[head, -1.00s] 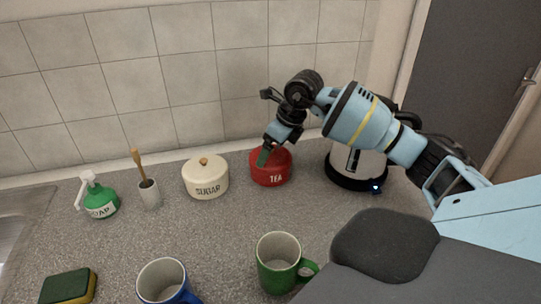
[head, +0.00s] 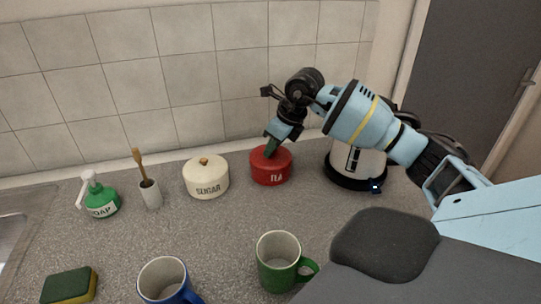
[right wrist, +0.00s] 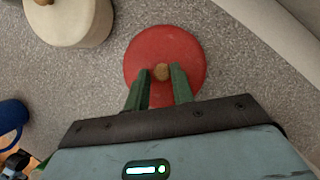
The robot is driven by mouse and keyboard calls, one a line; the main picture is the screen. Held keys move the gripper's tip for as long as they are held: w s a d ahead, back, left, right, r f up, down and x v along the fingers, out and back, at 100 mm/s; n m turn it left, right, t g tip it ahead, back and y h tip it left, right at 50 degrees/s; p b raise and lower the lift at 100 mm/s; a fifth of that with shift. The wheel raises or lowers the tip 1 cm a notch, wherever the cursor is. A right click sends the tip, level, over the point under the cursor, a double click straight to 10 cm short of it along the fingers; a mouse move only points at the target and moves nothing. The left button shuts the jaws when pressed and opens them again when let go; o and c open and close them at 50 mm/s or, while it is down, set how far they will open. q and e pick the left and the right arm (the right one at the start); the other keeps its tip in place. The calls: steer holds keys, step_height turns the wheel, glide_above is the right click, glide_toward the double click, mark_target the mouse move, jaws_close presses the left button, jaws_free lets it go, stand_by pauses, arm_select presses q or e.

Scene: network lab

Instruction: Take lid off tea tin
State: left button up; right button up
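The red tea tin (head: 271,176) stands upright on the counter, with its round red lid (right wrist: 140,50) on it. A small brown knob (right wrist: 162,72) is at the middle of the lid in the right wrist view. My right gripper (head: 270,152) is over the tin, pointing down. Its green fingers (right wrist: 161,70) are on either side of the knob, with little or no gap; firm contact is not clear. The knob is hidden behind the fingers in the head view. My left gripper is not in view.
A cream sugar tin (head: 206,180) stands left of the tea tin, and a kettle (head: 356,165) close on its right. A green mug (head: 279,265) and a blue mug (head: 163,282) stand in front. The counter between mugs and tins is clear.

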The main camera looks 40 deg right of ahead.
steer(key=shift+s+f, duration=0.2)
steer(key=shift+f, duration=0.6)
jaws_close()
steer(key=shift+r, duration=0.15)
steer(key=shift+w+r, duration=0.15)
steer(key=shift+r, duration=0.45)
steer(key=shift+a+r, duration=0.2)
steer(key=shift+r, duration=0.95)
steer(key=s+a+r+b, duration=0.1)
steer(key=s+a+r, duration=0.1)
steer(key=s+a, duration=0.8)
steer(key=shift+s+a+b, duration=0.2)
steer(key=shift+a+b, duration=0.15)
steer(key=shift+a, duration=0.4)
